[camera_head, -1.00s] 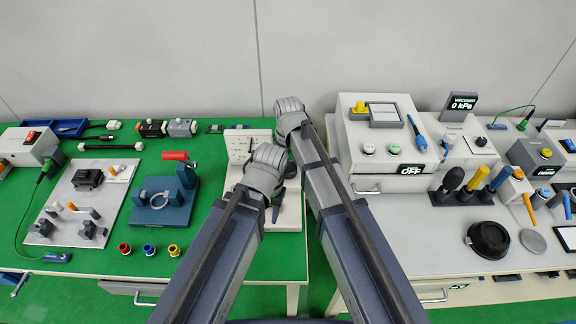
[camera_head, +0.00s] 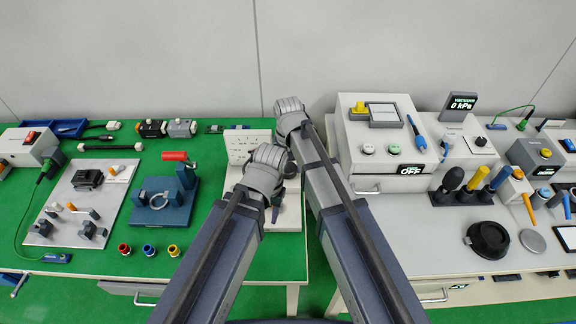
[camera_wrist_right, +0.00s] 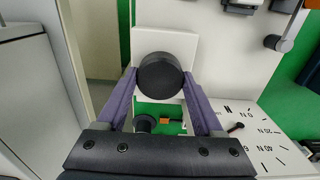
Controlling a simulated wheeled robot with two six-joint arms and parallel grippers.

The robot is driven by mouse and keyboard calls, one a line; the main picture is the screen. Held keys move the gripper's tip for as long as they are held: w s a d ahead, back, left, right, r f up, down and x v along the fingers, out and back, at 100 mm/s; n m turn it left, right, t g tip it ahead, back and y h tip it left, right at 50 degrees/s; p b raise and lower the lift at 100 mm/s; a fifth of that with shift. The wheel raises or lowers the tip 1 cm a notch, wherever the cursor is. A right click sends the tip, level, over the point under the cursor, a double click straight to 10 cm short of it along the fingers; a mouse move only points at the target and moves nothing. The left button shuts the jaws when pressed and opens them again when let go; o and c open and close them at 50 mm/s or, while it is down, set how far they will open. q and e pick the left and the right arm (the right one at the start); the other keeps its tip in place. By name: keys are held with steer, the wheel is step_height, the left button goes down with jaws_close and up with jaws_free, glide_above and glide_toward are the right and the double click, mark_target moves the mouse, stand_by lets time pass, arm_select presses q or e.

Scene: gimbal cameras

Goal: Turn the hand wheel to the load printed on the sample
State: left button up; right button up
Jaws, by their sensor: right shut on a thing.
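The white test stand (camera_head: 288,218) stands at the right end of the green table, partly hidden by my arms. In the right wrist view a dark round hand wheel (camera_wrist_right: 160,75) sits between the fingertips of my right gripper (camera_wrist_right: 158,86), which is shut on it. A printed scale (camera_wrist_right: 255,130) with ticks, numbers and N marks lies on the white plate at lower right. The right gripper (camera_head: 291,168) is small and partly covered in the head view. My left gripper (camera_head: 276,205) is mostly hidden behind its own wrist. I cannot make out a load printed on a sample.
Left of the stand are a blue fixture (camera_head: 163,205), a grey plate with parts (camera_head: 75,225) and several coloured rings (camera_head: 149,249). The right bench (camera_head: 400,225) holds a control box (camera_head: 385,150). A gap separates the two tables.

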mark_target(288, 167)
steer(key=shift+m, duration=0.6)
steer(key=o, duration=1.4)
steer(key=shift+r, duration=0.1)
step_height(288, 167, up, 8)
steer(key=p, duration=0.8)
arm_select(q)
step_height(288, 167, up, 8)
steer(key=shift+f, duration=0.15)
arm_select(e)
steer(key=shift+f, duration=0.2)
